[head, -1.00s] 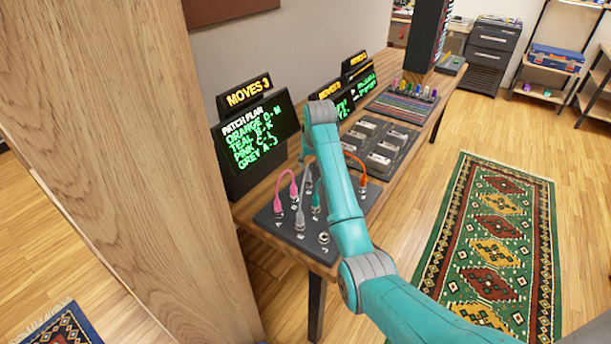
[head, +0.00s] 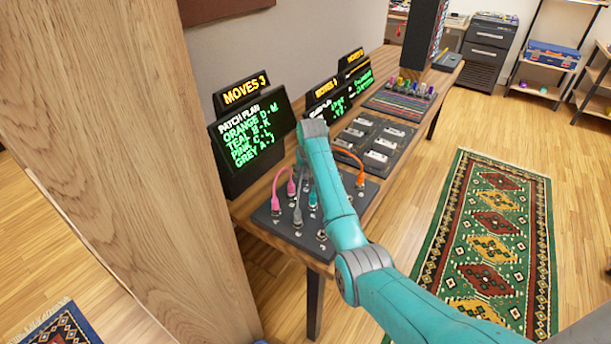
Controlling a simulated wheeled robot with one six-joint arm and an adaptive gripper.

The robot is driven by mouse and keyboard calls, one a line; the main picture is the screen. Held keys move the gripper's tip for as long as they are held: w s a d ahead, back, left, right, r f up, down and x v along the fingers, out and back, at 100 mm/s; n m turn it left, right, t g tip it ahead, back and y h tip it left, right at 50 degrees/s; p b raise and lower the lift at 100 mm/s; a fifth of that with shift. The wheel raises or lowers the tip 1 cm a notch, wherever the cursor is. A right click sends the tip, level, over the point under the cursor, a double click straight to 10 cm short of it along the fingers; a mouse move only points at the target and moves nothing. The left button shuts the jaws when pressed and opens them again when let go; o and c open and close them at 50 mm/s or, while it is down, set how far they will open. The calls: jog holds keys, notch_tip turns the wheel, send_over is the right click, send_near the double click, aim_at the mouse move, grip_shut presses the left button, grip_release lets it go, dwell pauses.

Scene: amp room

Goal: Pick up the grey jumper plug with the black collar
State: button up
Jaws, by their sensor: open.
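The grey jumper plug (head: 297,214) stands upright in the black patch panel (head: 262,217) on the bench, between the pink and teal plugs. Its grey lead rises from it and runs back behind my arm. I cannot make out a black collar, and the lead's other end is hidden. My teal arm reaches over the panel from the lower right, with its upper joint just behind the plugs. My gripper is hidden behind my own arm, so its fingers do not show.
A pink plug (head: 276,204), a teal plug (head: 313,200) and an orange plug (head: 361,180) crowd the panel. A patch-plan screen (head: 250,138) stands behind left. A pedal board (head: 374,143) lies farther along the bench. A wooden post (head: 130,170) blocks the left.

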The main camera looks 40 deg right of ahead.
grip_shut()
jog(key=shift+r, duration=0.15)
